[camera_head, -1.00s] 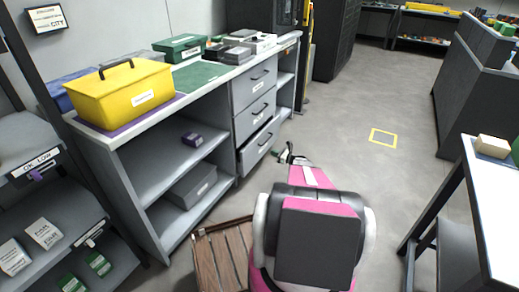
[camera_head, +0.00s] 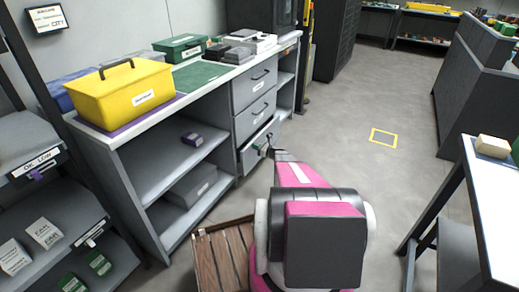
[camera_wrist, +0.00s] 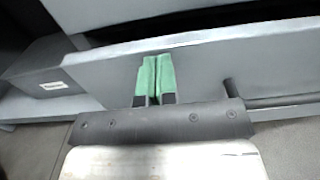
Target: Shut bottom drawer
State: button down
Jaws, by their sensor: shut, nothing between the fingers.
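The bottom drawer (camera_head: 250,157) is the lowest of three grey drawers in the workbench, and its front juts out a little. In the wrist view, the drawer front (camera_wrist: 205,72) fills the middle, with a dark gap behind its top edge. Its dark bar handle (camera_wrist: 285,101) is to the right of my fingers. My gripper (camera_wrist: 155,75) is shut and empty, its green fingertips side by side at the drawer front; I cannot tell if they touch it. In the head view, my gripper (camera_head: 266,151) is at the drawer's front, partly hidden by my arm.
The two upper drawers (camera_head: 255,90) look shut. A wooden slatted crate (camera_head: 222,260) stands on the floor beside my arm.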

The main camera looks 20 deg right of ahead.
aim_at(249, 144)
jog(key=shift+w, duration=0.1)
jog(key=shift+x, duration=2.5)
